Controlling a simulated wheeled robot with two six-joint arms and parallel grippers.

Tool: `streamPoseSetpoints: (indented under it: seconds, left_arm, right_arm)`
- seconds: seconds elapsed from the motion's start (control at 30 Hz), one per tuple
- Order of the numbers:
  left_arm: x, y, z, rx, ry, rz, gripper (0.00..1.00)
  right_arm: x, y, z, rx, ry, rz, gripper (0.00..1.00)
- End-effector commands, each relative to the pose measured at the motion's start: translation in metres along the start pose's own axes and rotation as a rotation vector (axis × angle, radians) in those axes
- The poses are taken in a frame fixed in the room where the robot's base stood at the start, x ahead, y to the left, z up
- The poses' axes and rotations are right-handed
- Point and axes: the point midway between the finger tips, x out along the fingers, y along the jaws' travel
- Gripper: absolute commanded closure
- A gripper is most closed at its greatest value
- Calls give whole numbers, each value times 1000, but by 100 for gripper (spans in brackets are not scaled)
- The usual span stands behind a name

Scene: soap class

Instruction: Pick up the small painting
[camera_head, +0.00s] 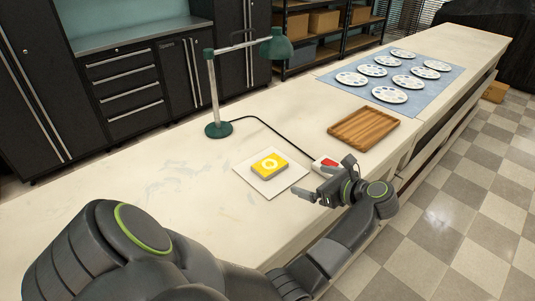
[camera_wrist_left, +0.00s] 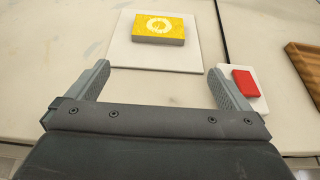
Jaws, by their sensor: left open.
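The small painting (camera_head: 269,165) is a yellow block with a pale ring on its face. It lies flat on a white square sheet (camera_head: 291,179) on the table, and it also shows at the top of the left wrist view (camera_wrist_left: 158,27). My left gripper (camera_head: 316,192) is to the right of the painting and nearer to me, apart from it. Its fingers (camera_wrist_left: 158,85) are open and empty, with the painting beyond the tips. My right gripper is in neither view.
A red-and-white switch box (camera_head: 327,162) lies beside my left gripper, with a black cord to a green lamp (camera_head: 219,129). A wooden tray (camera_head: 363,128) lies behind it. Several paint palettes (camera_head: 390,94) sit on a blue mat (camera_head: 445,90). The table's left part is clear.

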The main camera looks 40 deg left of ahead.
Motion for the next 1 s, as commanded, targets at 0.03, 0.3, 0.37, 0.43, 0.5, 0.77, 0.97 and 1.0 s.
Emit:
streamPoseSetpoints:
  seconds: [0.03, 0.3, 0.37, 0.43, 0.5, 0.77, 0.97, 1.0]
  left_arm:
    - [13, 1, 3, 1, -5, 3, 0]
    - [67, 1, 1, 2, -4, 2, 0]
    - [74, 0, 1, 0, -3, 1, 0]
    - [80, 0, 0, 0, -2, 0, 0]
    - [83, 0, 0, 0, -2, 0, 0]
    - [116, 4, 1, 3, -4, 3, 0]
    - [134, 3, 0, 0, -2, 0, 0]
    - [135, 3, 0, 0, -1, -1, 0]
  right_arm:
    - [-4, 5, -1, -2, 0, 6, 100]
    - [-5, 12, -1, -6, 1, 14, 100]
    - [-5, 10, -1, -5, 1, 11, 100]
    - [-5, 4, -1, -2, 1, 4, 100]
    - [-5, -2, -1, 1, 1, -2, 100]
    - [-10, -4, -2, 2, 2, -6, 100]
    - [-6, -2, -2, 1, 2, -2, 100]
    - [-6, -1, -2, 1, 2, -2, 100]
